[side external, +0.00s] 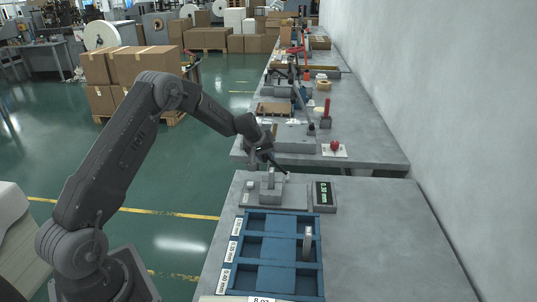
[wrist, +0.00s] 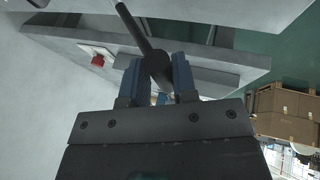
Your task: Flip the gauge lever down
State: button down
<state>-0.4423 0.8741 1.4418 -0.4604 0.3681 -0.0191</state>
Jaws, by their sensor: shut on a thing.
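The gauge (side external: 270,183) is a small grey block on a flat plate at the far end of the near bench, beside a display box (side external: 324,194) with a lit reading. My gripper (side external: 266,156) is low over the gauge from its far left side. In the wrist view my gripper (wrist: 157,82) has its two blue-grey fingers on either side of a dark rod, the gauge lever (wrist: 140,30), and is shut on it. The lever slants up and left out of the fingers there. The gripper partly hides the lever's other end.
A blue tray (side external: 318,269) with labelled compartments stands on the near bench, with a grey upright piece (side external: 308,241) at its right. A red button (side external: 335,147) on a white plate lies on the farther bench, beyond a gap. The near bench's right side is clear.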

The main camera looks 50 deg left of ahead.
jog(key=shift+s+a+f, duration=0.25)
jog(key=shift+s+f, duration=0.1)
jog(key=shift+f, duration=0.25)
jog(key=c, duration=1)
grip_release()
jog(key=shift+d, duration=0.1)
jog(key=shift+w+r, duration=0.1)
jog(key=shift+r, duration=0.15)
jog(key=v, duration=1.3)
jog(key=shift+d+r, duration=0.1)
jog(key=shift+r, duration=0.3)
